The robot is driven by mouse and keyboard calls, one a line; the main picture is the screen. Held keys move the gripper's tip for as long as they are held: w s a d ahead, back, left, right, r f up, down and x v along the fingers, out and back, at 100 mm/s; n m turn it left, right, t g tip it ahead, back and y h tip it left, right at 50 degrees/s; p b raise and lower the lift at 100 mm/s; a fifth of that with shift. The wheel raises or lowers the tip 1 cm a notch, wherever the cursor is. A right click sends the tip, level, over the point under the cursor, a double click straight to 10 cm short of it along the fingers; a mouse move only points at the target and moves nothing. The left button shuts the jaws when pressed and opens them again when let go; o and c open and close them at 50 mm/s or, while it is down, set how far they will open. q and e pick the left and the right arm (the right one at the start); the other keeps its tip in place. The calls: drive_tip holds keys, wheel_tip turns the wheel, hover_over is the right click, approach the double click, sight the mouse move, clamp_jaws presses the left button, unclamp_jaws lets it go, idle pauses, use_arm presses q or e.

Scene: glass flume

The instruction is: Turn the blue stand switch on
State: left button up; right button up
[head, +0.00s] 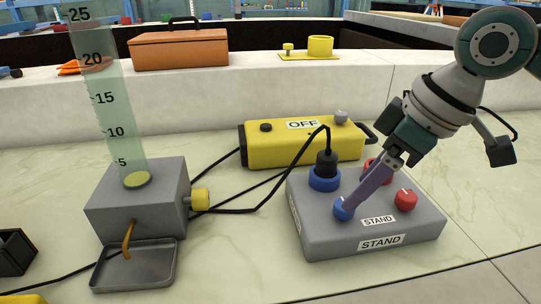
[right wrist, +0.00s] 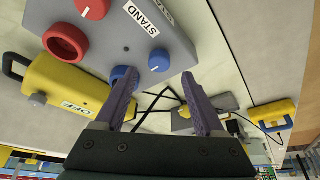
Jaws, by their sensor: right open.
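The grey stand box (head: 310,228) sits on the pale bench, with STAND labels on it. Its blue switch (head: 343,209) is a small round knob at the front left of the top. My right gripper (head: 352,199) reaches down from the upper right, its purple fingers at the blue switch and partly covering it. In the right wrist view the fingers (right wrist: 158,78) are apart, and the blue switch (right wrist: 161,60) shows between and just beyond their tips. Whether they touch it I cannot tell. The switch's setting is too small to read. My left gripper is not in view.
A red knob (head: 405,200), a blue socket (head: 323,181) with a black plug (head: 326,163), and a red socket share the box top. Behind is a yellow box (head: 282,151) labelled OFF. At left stands a graduated tube (head: 107,110) on a grey block (head: 128,205). A black cable crosses between.

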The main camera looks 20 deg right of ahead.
drive_tip(key=b+x, duration=0.1)
drive_tip(key=x, duration=0.3)
drive_tip(key=shift+f, duration=0.15)
clamp_jaws()
idle(0.5)
